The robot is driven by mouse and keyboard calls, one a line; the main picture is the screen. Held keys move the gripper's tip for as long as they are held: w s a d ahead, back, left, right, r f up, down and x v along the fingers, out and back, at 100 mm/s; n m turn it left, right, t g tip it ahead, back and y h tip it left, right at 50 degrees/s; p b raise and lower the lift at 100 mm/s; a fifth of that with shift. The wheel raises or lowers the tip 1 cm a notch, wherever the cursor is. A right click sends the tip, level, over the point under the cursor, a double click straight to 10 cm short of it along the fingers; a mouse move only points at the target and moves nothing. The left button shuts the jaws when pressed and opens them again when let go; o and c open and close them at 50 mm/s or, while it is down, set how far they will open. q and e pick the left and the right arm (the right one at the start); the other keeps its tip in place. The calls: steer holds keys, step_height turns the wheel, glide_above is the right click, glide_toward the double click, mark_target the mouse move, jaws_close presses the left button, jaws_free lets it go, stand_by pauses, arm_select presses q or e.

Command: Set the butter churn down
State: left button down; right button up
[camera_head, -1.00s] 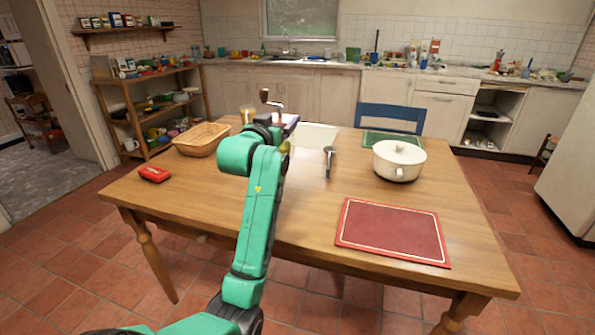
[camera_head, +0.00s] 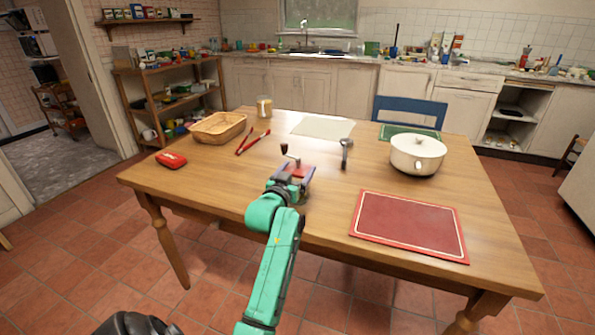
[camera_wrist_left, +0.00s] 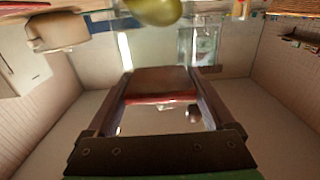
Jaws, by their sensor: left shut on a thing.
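The butter churn (camera_head: 298,169) is partly visible in the head view as a reddish top with a crank and a dark knob. My left gripper (camera_head: 291,178) is shut on it near the table's front edge, left of the red mat. My arm hides its lower part, so I cannot tell whether it touches the wooden table (camera_head: 220,172). In the left wrist view a brown and red part of the churn (camera_wrist_left: 160,85) sits between the fingers, and a yellow-green rounded thing (camera_wrist_left: 153,10) shows at the top edge. My right gripper is not in view.
A red mat (camera_head: 409,225) lies at the front right, with a white pot (camera_head: 416,155) behind it. A dark-headed utensil (camera_head: 346,150), red tongs (camera_head: 252,142), a jar (camera_head: 264,106), a basket (camera_head: 217,127) and a red case (camera_head: 171,159) stand or lie around. The front left tabletop is clear.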

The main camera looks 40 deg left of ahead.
arm_select(q)
jaws_free()
steer(key=v, duration=1.2)
steer(key=shift+d, duration=0.1)
